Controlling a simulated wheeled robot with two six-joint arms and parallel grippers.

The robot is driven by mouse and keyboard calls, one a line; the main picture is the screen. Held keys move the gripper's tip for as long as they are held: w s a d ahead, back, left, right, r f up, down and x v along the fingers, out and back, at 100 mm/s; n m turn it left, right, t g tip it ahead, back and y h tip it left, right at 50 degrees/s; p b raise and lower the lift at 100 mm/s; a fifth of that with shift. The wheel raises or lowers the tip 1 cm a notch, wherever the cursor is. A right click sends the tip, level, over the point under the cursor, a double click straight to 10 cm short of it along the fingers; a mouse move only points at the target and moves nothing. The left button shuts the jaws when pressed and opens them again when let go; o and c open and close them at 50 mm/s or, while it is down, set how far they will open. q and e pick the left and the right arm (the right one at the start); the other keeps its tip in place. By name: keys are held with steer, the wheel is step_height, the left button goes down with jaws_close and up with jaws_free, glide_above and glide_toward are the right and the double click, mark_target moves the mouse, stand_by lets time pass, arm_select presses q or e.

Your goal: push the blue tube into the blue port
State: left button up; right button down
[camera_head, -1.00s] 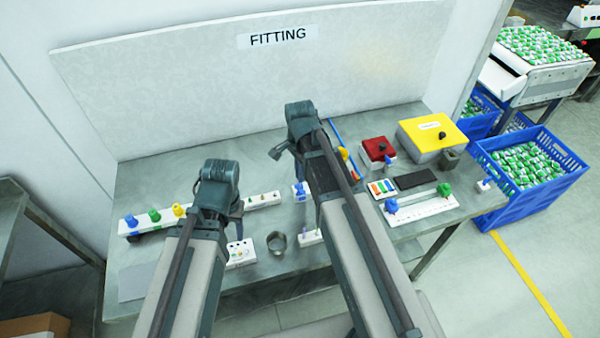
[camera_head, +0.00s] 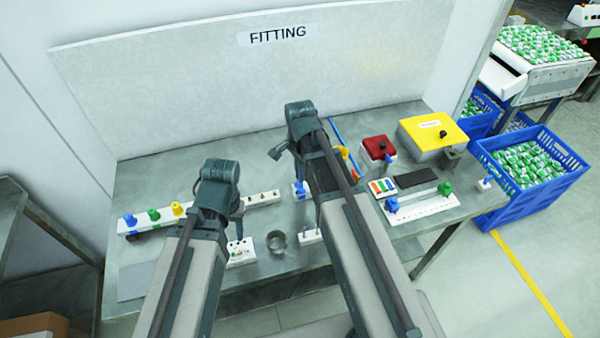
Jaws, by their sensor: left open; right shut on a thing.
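My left gripper (camera_head: 238,212) is open, low over the long white rail at the left; its fingers are partly hidden by its own wrist. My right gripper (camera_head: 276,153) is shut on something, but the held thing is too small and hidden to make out. It is above and left of a small white block with a blue fitting (camera_head: 300,188). A thin blue tube-like strip (camera_head: 344,142) lies behind my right arm. The white rail (camera_head: 262,199) carries blue (camera_head: 130,220), green (camera_head: 154,214) and yellow (camera_head: 178,209) ports at its left end.
A metal ring (camera_head: 276,241) and a small white block (camera_head: 241,252) stand near the front edge. A red box (camera_head: 378,148), a yellow box (camera_head: 432,133) and a white rail with blue and green knobs (camera_head: 422,207) are right of my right arm. The back panel (camera_head: 250,90) bounds the table.

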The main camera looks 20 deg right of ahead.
arm_select(q)
steer(key=shift+f+b, duration=1.1)
arm_select(e)
steer(key=shift+f, duration=1.15)
steer(key=c, duration=1)
jaws_free()
arm_select(q)
steer(key=shift+r, duration=0.15)
arm_select(e)
steer(key=shift+o, duration=0.2)
steer(key=shift+r, duration=0.15)
arm_select(q)
step_height(320, 180, up, 14)
steer(key=p, duration=1.4)
steer(key=shift+f, duration=0.2)
arm_select(e)
step_height(320, 180, up, 14)
steer(key=shift+f, duration=0.2)
